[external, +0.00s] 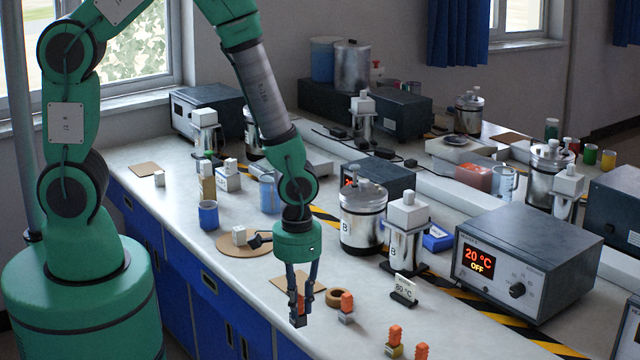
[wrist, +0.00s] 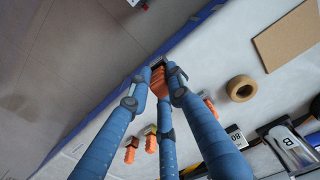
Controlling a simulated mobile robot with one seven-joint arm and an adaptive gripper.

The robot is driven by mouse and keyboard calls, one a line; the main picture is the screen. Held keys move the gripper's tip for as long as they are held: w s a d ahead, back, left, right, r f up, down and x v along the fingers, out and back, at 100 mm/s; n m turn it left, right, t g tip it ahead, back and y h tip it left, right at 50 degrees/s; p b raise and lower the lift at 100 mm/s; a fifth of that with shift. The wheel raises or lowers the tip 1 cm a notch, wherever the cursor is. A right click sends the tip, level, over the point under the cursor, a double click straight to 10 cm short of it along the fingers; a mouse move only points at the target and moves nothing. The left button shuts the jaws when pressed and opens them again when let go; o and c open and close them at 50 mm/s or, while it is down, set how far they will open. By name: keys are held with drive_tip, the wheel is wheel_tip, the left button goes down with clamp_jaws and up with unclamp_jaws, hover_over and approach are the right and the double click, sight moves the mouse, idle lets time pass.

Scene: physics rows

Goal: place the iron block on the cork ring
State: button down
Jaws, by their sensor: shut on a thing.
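My gripper (external: 301,304) is shut on a dark block with an orange grip, which I take as the iron block (external: 298,321). It hangs upright below the fingers, near the front edge of the bench; its height above the top is hard to tell. In the wrist view the fingertips close around the orange grip (wrist: 158,84), and most of the block is hidden. The cork ring (external: 338,297) lies flat on the bench to the right of the gripper, apart from it. The cork ring also shows in the wrist view (wrist: 241,88), with nothing on it.
A grey block with an orange grip (external: 346,308) stands close beside the ring. A brass-coloured one (external: 393,343) and another (external: 421,351) stand nearer the front. A square cork mat (wrist: 287,34) lies near the ring. An "80 °C" sign (external: 404,289) and metal vessels (external: 405,232) stand behind.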

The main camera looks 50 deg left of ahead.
drive_tip(key=w+a+r+n+p, duration=0.1)
drive_tip(key=a+r, duration=0.1)
drive_tip(key=a, duration=1)
drive_tip(key=shift+w+r, duration=0.35)
drive_tip(key=shift+w, duration=0.05)
drive_tip(key=shift+w+d, duration=0.1)
drive_tip(key=shift+w, duration=0.05)
approach(338, 298)
drive_tip(key=shift+w+a, duration=0.7)
drive_tip(key=shift+a, duration=0.1)
drive_tip(key=shift+f, duration=0.1)
drive_tip(key=shift+f, duration=1.75)
